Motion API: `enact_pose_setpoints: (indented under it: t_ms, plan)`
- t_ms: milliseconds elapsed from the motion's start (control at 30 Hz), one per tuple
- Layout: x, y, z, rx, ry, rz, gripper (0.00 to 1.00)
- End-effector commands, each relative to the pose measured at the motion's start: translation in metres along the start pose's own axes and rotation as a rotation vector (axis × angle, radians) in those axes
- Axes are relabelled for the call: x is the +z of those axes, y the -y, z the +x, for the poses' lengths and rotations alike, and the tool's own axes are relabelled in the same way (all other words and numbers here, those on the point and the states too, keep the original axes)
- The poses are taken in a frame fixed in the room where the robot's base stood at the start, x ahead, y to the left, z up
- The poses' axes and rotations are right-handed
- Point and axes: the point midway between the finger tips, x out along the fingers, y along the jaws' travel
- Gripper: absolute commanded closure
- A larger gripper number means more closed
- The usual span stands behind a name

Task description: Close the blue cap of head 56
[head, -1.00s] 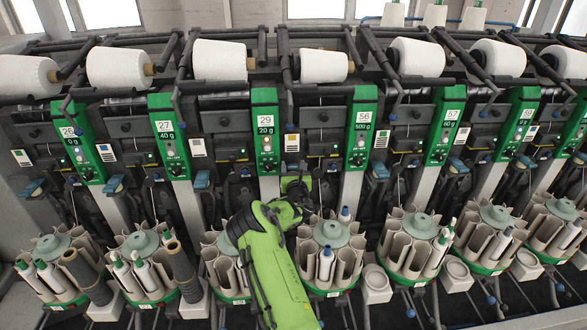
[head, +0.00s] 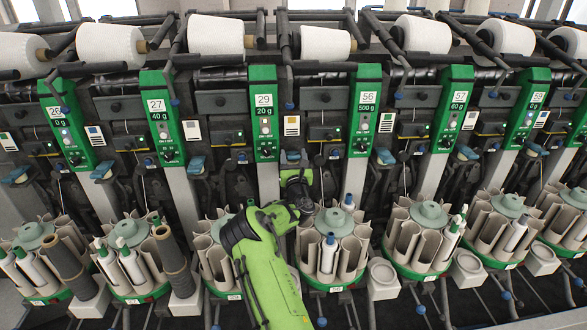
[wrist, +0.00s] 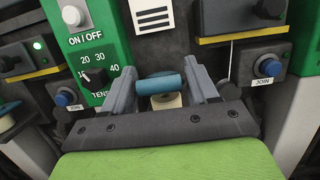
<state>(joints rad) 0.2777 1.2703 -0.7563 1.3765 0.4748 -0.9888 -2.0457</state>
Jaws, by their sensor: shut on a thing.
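The green panel of head 56 (head: 365,105) stands right of centre in the head view. My gripper (head: 294,165) is low between the panels of heads 29 (head: 264,112) and 56, and its fingertips are too small to make out there. In the wrist view my gripper (wrist: 165,90) has its two grey fingers on either side of a blue cap (wrist: 160,84) and is shut on it. A cream round part (wrist: 166,100) shows just below the cap. My own arm hides this cap in the head view.
Similar blue caps show at the neighbouring heads, one left (head: 195,163) and one right (head: 386,156). Round magazines with upright tubes (head: 332,242) stand below, close to my arm. A JOIN button (wrist: 268,67) sits right of my gripper in the wrist view.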

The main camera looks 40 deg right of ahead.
Motion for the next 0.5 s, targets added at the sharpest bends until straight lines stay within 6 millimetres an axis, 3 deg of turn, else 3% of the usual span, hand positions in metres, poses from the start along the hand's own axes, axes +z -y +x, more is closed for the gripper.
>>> enact_pose_setpoints:
  t_ms: [33,500]
  plan:
    - [-0.0082,-0.0005,-0.0021,0.001,0.023,-0.002,0.96]
    - [-0.0178,-0.0008,-0.0079,0.003,0.18,-0.002,0.96]
